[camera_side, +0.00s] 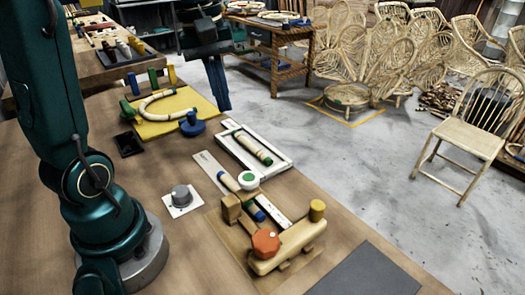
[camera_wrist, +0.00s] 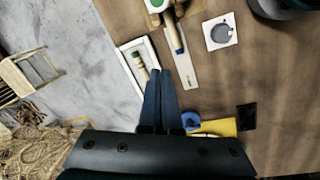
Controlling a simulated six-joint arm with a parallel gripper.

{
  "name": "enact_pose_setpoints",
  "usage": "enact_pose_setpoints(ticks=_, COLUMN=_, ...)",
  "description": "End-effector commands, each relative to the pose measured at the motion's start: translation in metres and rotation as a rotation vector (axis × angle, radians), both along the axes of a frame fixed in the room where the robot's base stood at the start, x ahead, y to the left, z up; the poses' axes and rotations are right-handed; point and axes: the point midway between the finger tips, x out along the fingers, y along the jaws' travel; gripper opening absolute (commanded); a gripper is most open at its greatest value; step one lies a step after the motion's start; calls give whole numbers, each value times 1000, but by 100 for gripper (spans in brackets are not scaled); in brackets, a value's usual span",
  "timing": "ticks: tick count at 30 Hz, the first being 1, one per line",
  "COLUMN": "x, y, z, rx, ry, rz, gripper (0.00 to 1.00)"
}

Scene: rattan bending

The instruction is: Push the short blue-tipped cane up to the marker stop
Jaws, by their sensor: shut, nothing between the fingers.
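A short cane with a blue tip (camera_side: 230,181) lies on a pale ruler-like strip (camera_side: 207,168) on the bench. In the wrist view the blue-tipped cane (camera_wrist: 179,44) points its blue end toward my gripper. A white round piece with a green top (camera_side: 248,180) sits beside the cane; I cannot tell for sure whether it is the marker stop. It shows at the top of the wrist view (camera_wrist: 155,4). My gripper (camera_side: 223,106) is shut and empty, pointing down beyond the strip's far end. In the wrist view its fingers (camera_wrist: 159,78) are together, apart from the cane.
A white tray (camera_side: 284,166) holding a green-banded cane lies right of the strip. A wooden jig with an orange knob (camera_side: 266,243) stands at the near end. A grey knob on a white plate (camera_side: 181,196) is to the left. A yellow board (camera_side: 154,128) and blue round piece (camera_side: 193,127) lie behind.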

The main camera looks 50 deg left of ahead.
Motion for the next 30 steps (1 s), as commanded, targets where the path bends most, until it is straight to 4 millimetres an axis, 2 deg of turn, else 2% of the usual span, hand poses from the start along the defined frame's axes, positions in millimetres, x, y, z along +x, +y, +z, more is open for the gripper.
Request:
enact_pose_setpoints(ticks=1, x=6, y=18, z=-8, rx=-31, ry=37, rz=81, gripper=0)
enact_pose_setpoints(ticks=6, x=11, y=69, z=-37, rx=-122, ry=129, rz=294, gripper=0)
enact_pose_setpoints(ticks=9, x=7, y=92, z=-54, rx=-160, ry=164, rz=367, gripper=0)
enact_pose_setpoints(ticks=12, x=1, y=106, z=-69, rx=-188, ry=194, rz=416, gripper=0)
enact_pose_setpoints(ticks=16, x=-6, y=112, z=-78, rx=-207, ry=213, rz=448, gripper=0)
enact_pose_setpoints(ticks=20, x=-6, y=109, z=-87, rx=-207, ry=214, rz=448, gripper=0)
enact_pose_setpoints(ticks=23, x=-7, y=105, z=-101, rx=-208, ry=215, rz=447, gripper=0)
enact_pose_setpoints(ticks=30, x=-7, y=92, z=-150, rx=-210, ry=217, rz=445, gripper=0)
